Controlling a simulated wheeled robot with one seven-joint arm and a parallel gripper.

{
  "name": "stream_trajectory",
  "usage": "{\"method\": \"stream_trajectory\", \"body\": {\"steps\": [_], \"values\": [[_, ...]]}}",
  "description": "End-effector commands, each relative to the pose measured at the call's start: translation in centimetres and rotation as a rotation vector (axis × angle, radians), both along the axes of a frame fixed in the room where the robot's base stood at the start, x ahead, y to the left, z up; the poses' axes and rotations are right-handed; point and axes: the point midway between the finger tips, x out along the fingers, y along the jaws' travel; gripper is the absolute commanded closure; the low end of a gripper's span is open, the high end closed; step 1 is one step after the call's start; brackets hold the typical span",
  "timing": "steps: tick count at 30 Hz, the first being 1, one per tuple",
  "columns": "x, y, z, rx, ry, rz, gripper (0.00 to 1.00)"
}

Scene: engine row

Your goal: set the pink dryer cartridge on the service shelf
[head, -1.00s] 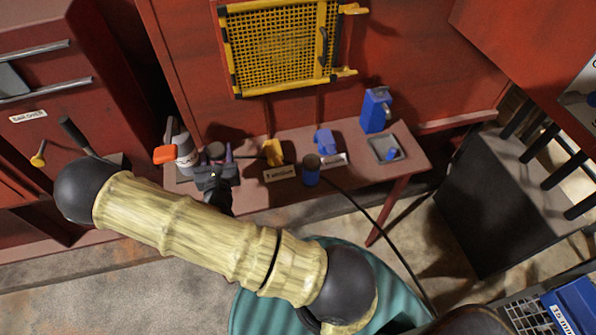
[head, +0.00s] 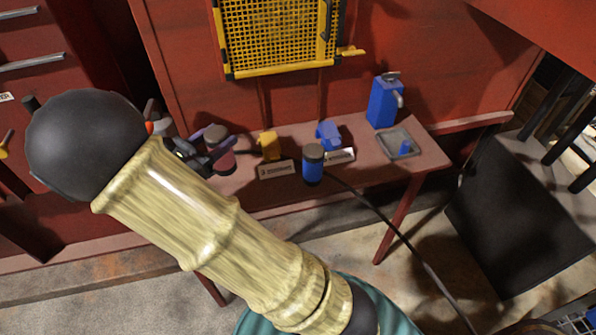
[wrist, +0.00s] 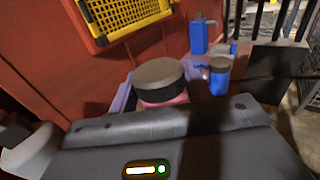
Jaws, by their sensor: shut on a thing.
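The pink dryer cartridge (head: 220,160) has a dark grey-brown cap and shows at the left end of a reddish shelf (head: 350,176) along the wall. My gripper (head: 212,152) is shut on it. In the wrist view the cartridge (wrist: 165,99) stands cap up, with lavender fingers on both sides. My gripper's dark housing hides its lower part there. In the head view my arm covers the shelf's left end. I cannot tell whether the cartridge's base touches the shelf.
A blue dark-capped cylinder (head: 313,169), a yellow part (head: 268,145), a blue part (head: 328,134), a blue dispenser (head: 384,103) and a grey tray (head: 414,152) stand on the shelf. A yellow mesh panel (head: 278,38) hangs above. A dark cable drops from the front edge.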

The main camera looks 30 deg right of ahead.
Motion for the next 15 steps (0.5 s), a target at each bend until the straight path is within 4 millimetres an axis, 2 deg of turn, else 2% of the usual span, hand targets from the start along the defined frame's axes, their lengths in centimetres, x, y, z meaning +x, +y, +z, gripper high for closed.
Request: {"method": "stream_trajectory", "body": {"steps": [15], "values": [[-0.31, 0.1, -0.02, -0.002, -0.002, -0.01, 0.8]]}}
